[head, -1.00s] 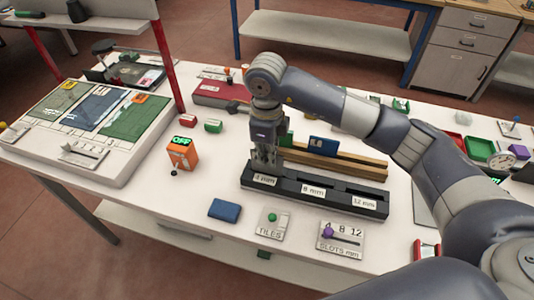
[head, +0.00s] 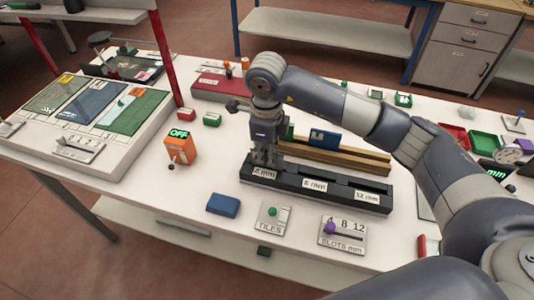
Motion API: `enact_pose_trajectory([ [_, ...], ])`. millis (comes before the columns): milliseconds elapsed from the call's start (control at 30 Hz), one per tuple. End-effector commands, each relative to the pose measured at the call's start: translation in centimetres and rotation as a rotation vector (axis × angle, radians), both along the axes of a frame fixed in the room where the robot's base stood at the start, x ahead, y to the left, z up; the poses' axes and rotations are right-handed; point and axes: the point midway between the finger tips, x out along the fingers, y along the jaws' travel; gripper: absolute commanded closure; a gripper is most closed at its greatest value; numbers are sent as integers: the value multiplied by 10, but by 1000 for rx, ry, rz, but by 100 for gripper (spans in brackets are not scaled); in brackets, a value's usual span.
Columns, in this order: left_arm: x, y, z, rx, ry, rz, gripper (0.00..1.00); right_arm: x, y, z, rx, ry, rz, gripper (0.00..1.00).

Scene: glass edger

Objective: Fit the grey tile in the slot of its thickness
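A black slot block (head: 340,203) has slots labelled 4 mm, 8 mm and 12 mm from left to right. My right gripper (head: 265,163) points down at the 4 mm end of the block. Its fingertips are close to or at the slot, and I cannot tell whether they are open or shut. I cannot make out a grey tile; any tile between the fingers is hidden. A blue tile (head: 324,140) and a partly hidden green tile (head: 291,132) stand by the wooden rack (head: 350,155) behind the block. My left gripper is not in view.
A blue block (head: 223,205), a TILES panel with a green knob (head: 272,212) and a SLOTS mm panel with a purple knob (head: 330,228) lie in front. An orange box reading OFF (head: 180,147) stands to the left. Green and red trays (head: 482,144) are at the right.

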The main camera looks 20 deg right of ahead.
Motion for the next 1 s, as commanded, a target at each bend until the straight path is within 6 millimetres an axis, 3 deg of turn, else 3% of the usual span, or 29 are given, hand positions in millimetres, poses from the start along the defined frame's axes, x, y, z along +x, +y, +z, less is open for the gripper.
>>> enact_pose_trajectory([
  [533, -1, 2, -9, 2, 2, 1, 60, 0, 0, -8, -1, -1, 0, 100],
  [667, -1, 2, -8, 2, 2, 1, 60, 0, 0, -7, 0, 0, 0, 72],
  [1000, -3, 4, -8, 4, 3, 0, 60, 0, 0, -6, 0, 0, 0, 72],
])
